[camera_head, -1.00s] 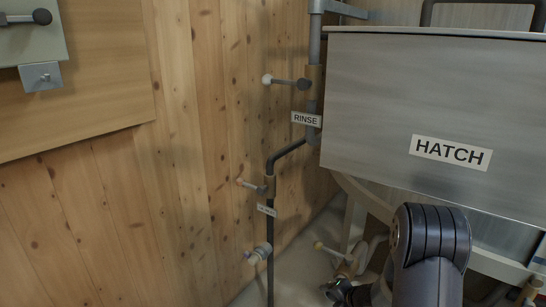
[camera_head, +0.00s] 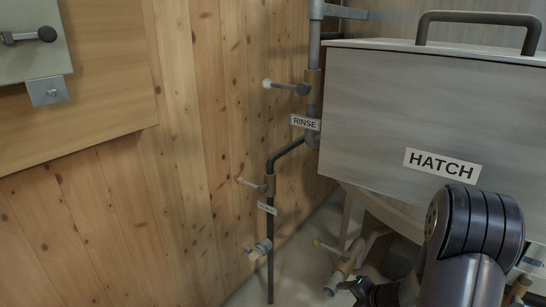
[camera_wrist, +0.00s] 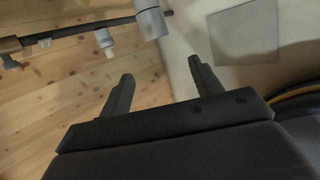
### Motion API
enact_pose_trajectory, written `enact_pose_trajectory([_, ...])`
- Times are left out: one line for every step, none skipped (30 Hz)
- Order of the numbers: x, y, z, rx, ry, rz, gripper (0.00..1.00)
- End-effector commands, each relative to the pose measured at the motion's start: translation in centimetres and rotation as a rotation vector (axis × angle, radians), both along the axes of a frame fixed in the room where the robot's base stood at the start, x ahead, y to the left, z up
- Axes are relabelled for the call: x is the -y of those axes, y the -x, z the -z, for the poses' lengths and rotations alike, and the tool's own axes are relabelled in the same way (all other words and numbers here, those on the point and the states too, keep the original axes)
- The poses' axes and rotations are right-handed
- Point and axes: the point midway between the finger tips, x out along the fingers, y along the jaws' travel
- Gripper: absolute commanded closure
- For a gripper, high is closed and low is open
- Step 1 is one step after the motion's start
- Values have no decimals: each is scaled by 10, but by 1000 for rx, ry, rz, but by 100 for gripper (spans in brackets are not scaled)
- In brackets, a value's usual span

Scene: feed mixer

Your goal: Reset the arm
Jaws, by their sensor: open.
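My gripper (camera_wrist: 160,68) is open in the wrist view. Its two dark fingers stand apart with nothing between them. In the head view only a small dark part of it shows low at the right, partly hidden by my arm. My arm's dark elbow stands in front of the lower right of the grey hatch box (camera_head: 370,110). The box bears a HATCH label and a dark handle (camera_head: 475,18) on top.
The wooden wall (camera_head: 110,210) carries a dark pipe (camera_head: 270,230) and the RINSE valve lever (camera_head: 287,86). A panel (camera_head: 30,40) with a lever is at the upper left.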

Motion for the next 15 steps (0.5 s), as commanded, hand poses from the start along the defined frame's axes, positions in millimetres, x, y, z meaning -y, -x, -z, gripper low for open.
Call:
enact_pose_trajectory([-8,-9,18,-1,-2,-9,39])
enact_pose_trajectory([-10,-13,23,-1,-2,-8,39])
enact_pose_trajectory([-13,-18,28,1,-2,-9,39])
enact_pose_trajectory([-15,-22,32,3,-2,-9,39])
enact_pose_trajectory([-17,-26,36,2,-3,-8,39])
enact_pose_trajectory([-20,-32,41,4,-2,-9,39])
enact_pose_trajectory([-22,-35,45,5,-1,-8,39])
enact_pose_trajectory([-24,-39,50,6,-2,-8,39])
enact_pose_trajectory([-27,-45,55,8,-2,-7,39])
enact_pose_trajectory([-30,-48,59,8,-2,-9,39])
enact_pose_trajectory([-32,-52,63,9,-2,-8,39])
enact_pose_trajectory([-34,-58,68,11,-3,-8,39])
enact_pose_trajectory([-37,-61,72,11,-3,-8,39])
enact_pose_trajectory([-39,-66,76,12,-3,-7,39])
enact_pose_trajectory([-42,-70,81,12,-3,-7,39])
